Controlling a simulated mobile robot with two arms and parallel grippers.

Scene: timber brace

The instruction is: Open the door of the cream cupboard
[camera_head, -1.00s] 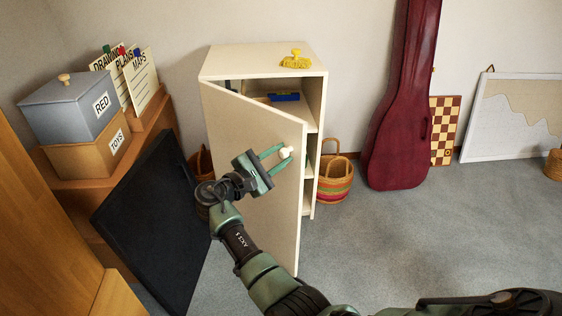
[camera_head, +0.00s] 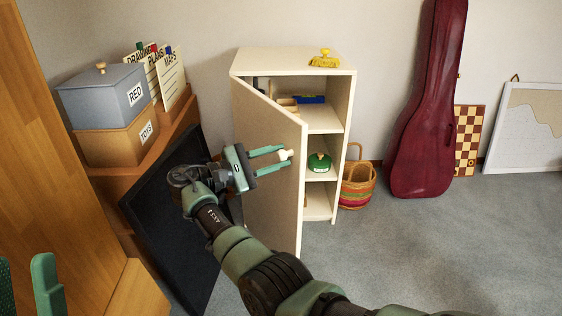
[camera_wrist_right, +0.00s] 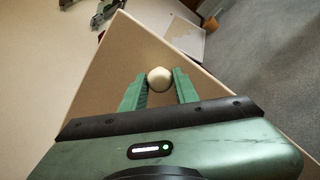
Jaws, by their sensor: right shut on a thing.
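The cream cupboard (camera_head: 290,60) stands against the wall in the head view. Its door (camera_head: 277,210) is swung partly open toward me, hinged on the left, and the shelves show to its right. My right gripper (camera_head: 282,156) is shut on the pale round knob (camera_head: 287,154) near the door's free edge. In the right wrist view the knob (camera_wrist_right: 159,78) sits between the two green fingers, with the door panel (camera_wrist_right: 105,75) behind it. My left gripper (camera_head: 27,278) shows only in part at the lower left corner, its fingers apart and empty.
Inside are a green round object (camera_head: 319,162) and a blue item (camera_head: 311,99). A yellow object (camera_head: 325,59) sits on top. A striped basket (camera_head: 358,188) and red instrument case (camera_head: 419,150) stand right. A black panel (camera_head: 150,210) leans left of the door. Floor at right is clear.

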